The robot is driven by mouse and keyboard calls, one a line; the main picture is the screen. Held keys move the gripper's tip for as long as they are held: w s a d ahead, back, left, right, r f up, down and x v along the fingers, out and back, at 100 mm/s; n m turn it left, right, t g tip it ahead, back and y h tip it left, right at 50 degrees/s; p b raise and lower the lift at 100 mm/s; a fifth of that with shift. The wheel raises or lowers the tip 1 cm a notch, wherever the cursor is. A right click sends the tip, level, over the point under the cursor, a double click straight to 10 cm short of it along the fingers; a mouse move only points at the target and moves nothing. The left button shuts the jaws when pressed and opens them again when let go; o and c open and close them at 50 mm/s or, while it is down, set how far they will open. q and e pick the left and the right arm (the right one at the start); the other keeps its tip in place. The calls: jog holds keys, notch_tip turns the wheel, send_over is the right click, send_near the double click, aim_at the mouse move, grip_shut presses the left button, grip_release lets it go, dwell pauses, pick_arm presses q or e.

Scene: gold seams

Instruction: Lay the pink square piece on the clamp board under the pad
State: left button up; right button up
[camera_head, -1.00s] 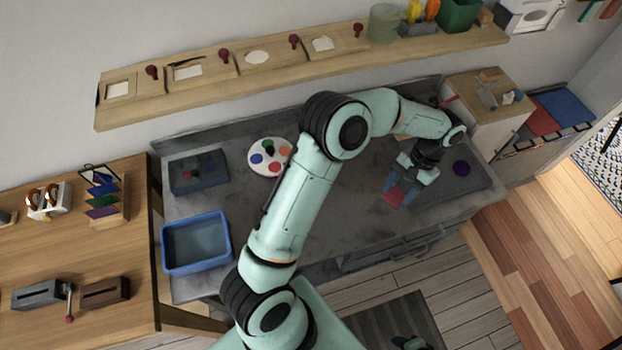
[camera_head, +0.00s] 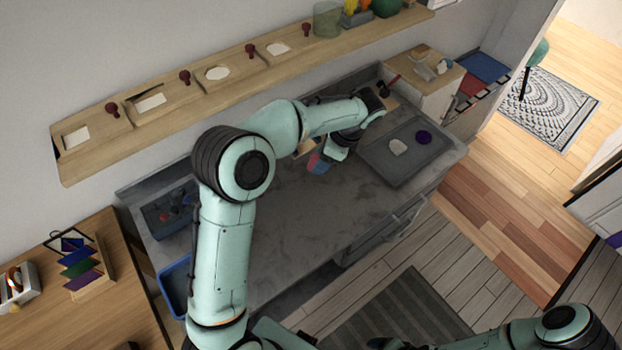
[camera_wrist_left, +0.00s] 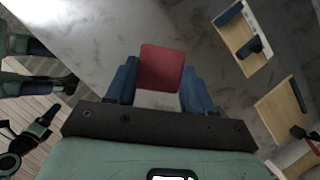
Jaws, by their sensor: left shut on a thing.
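My left gripper (camera_head: 318,166) is shut on the pink square piece (camera_wrist_left: 161,68), holding it by its sides between blue fingers, above the grey worktop. In the head view the piece (camera_head: 315,157) is small and partly covered by the fingers. At the right of the left wrist view, apart from the piece, are a wooden board (camera_wrist_left: 232,33) with blue and dark blocks and another board (camera_wrist_left: 274,108) with a blue bar. A red-handled clamp (camera_wrist_left: 304,134) is at the lower right edge; its pad cannot be made out. My right gripper (camera_head: 390,343) is barely visible at the bottom edge.
A long wooden shelf (camera_head: 95,160) runs along the wall. The worktop's front middle (camera_head: 300,215) is clear.

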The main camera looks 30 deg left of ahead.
pick_arm(q)
jog(key=a+r+m+t, duration=0.1)
jog(key=m, duration=0.1)
jog(key=a+r+m+t+b, duration=0.1)
jog(key=m, duration=0.2)
jog(key=shift+w+a+r, duration=0.15)
jog(key=shift+a+r, duration=0.25)
jog(key=shift+w+a+r+m+t, duration=0.1)
jog(key=shift+a+r+m+t, duration=0.2)
jog(key=shift+m, duration=0.3)
jog(key=shift+w+a+r+m+t, duration=0.15)
jog(key=shift+r+m+t, duration=0.1)
jog(key=shift+m, duration=0.35)
jog(key=b, duration=0.3)
send_over(309, 187)
jog(key=d, duration=0.1)
jog(key=f, duration=1.5)
jog(key=shift+s+d+f, duration=0.15)
jog(key=shift+s, duration=0.2)
jog(key=shift+f, duration=2.25)
pick_arm(e)
jog(key=s+f, duration=0.3)
jog(key=f, duration=0.2)
jog(key=shift+s+f, duration=0.3)
jog(key=shift+s, duration=0.1)
pick_arm(q)
jog(key=shift+f, duration=0.1)
jog(key=o, duration=1.1)
